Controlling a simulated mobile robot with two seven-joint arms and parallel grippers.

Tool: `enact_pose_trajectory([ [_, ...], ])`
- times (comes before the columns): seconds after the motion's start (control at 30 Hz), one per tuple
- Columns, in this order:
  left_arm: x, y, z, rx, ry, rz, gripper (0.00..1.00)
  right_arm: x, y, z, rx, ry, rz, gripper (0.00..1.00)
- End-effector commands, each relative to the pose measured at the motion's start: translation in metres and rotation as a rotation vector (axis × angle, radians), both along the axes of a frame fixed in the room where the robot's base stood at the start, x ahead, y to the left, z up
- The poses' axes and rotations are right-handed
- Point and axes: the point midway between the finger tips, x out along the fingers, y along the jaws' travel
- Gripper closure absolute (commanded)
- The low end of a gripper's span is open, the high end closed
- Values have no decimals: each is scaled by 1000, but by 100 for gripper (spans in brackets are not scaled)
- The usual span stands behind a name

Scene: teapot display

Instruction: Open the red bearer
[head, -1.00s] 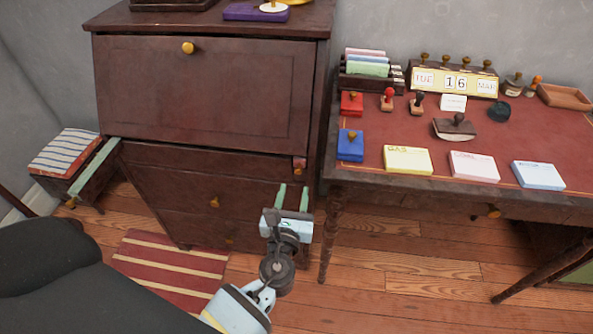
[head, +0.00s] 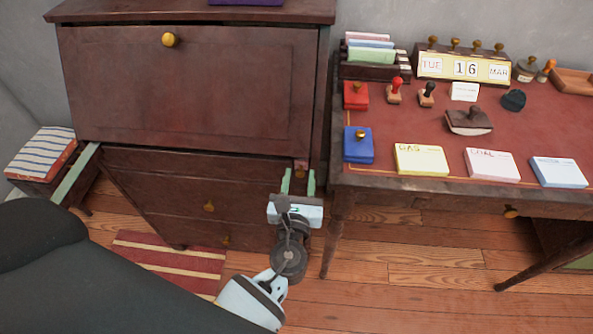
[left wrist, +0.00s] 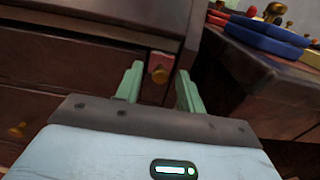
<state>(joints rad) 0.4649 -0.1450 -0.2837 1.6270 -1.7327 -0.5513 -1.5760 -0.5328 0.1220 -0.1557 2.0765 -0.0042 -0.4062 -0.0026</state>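The red bearer (head: 301,166) is a small red-fronted block with a brass knob at the upper right of the secretary desk (head: 187,90), just below the closed sloping lid. It appears flush with the desk front. In the left wrist view the red bearer (left wrist: 161,62) and its round knob lie between the finger lines, just past the tips. My left gripper (head: 299,182) is open and empty, its two green fingers pointing at the bearer from just in front. It also shows open in the left wrist view (left wrist: 158,88). My right gripper is not in view.
Another bearer (head: 76,176) sticks out at the desk's left side. A writing table (head: 380,120) with stamps, a calendar and note pads stands close on the right. Drawers with brass knobs (head: 208,206) lie below the bearer. A striped rug (head: 165,262) lies on the floor.

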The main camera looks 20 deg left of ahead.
Motion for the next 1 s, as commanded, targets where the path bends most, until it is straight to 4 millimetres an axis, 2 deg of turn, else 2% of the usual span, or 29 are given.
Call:
enact_pose_trajectory([
  [0.43, -1, -3, 0, 0, 0, 1, 61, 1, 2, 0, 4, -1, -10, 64],
  [0.47, -1, -3, 0, 0, 0, 1, 62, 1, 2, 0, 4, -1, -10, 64],
  [0.73, -1, -3, 0, 0, 0, 1, 98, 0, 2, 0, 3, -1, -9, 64],
  [1.0, 0, -3, 0, 0, 0, 1, 100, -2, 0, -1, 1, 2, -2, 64],
])
